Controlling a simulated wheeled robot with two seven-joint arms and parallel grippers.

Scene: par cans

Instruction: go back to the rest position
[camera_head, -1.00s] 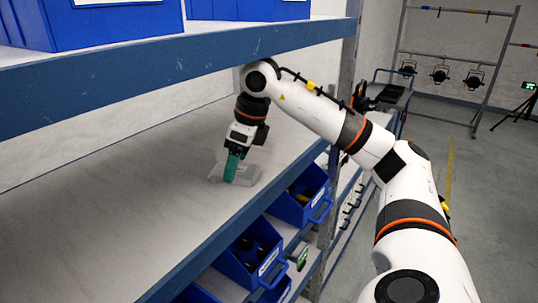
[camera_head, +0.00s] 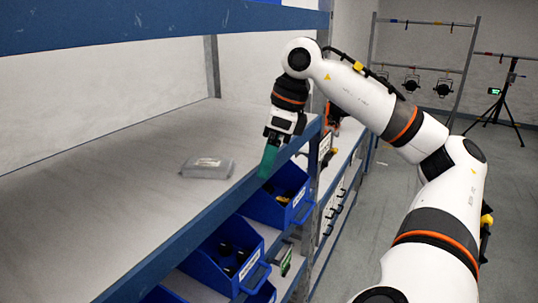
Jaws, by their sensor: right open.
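My right arm comes in from the right, bent over at the elbow. My right gripper (camera_head: 268,160) has green fingers pointing down, at the front edge of the shelf (camera_head: 110,180). It is open and empty. A grey, clear-looking packet with a pale label (camera_head: 207,168) lies flat on the shelf, to the left of the gripper and apart from it. My left gripper is not in view.
Blue bins (camera_head: 228,255) with dark parts stand on the level below, under the gripper. A blue beam (camera_head: 150,25) runs above the shelf. Lamps hang on a rack (camera_head: 425,75) at the back, with a tripod (camera_head: 500,95) beside it. Grey floor is clear at right.

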